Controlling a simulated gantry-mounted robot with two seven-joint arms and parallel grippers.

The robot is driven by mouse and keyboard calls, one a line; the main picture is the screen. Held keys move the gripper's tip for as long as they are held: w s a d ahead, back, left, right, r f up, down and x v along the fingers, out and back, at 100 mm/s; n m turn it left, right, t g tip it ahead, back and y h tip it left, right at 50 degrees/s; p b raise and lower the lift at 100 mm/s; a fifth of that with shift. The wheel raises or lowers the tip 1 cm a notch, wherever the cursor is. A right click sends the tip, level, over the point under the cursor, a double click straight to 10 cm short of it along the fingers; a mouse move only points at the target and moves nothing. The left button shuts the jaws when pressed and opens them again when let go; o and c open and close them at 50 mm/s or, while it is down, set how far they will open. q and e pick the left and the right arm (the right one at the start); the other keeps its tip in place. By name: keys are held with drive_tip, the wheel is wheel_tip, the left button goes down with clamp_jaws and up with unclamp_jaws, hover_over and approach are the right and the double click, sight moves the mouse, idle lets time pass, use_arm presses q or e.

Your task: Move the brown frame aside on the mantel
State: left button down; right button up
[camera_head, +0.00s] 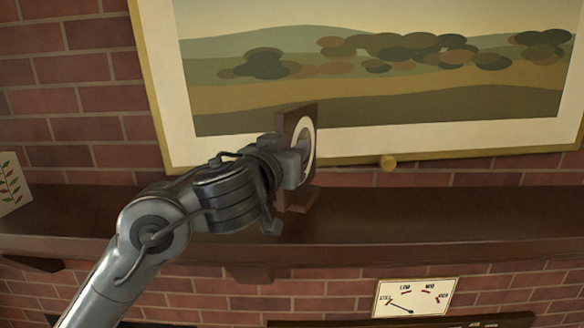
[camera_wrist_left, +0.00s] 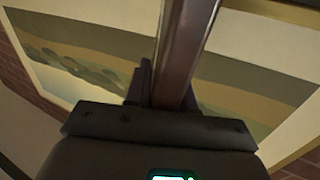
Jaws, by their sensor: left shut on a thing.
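The brown frame (camera_head: 297,122) is upright at the mantel, seen at an angle in the head view, with a pale oval inside it. My left gripper (camera_head: 296,163) is shut on the frame, and the gripper covers part of it. In the left wrist view the frame (camera_wrist_left: 183,50) shows as a brown upright strip above the gripper (camera_wrist_left: 165,95). The mantel (camera_head: 430,215) is a dark wooden shelf under the frame. I cannot tell whether the frame's bottom touches it. My right gripper is not in view.
A large landscape painting (camera_head: 370,105) in a gold border hangs on the brick wall behind. A white card with leaves (camera_head: 11,184) stands at the far left. A dial gauge (camera_head: 413,297) is below the mantel. The mantel's right side is clear.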

use_arm(q)
wheel_tip(320, 180, down, 3)
drive_tip(key=shift+f+p, duration=0.2)
drive_tip(key=shift+p, duration=0.1)
drive_tip(key=shift+f, duration=0.1)
drive_tip(key=shift+f, duration=0.2)
drive_tip(key=c, duration=1)
unclamp_jaws()
drive_tip(key=shift+o, duration=0.2)
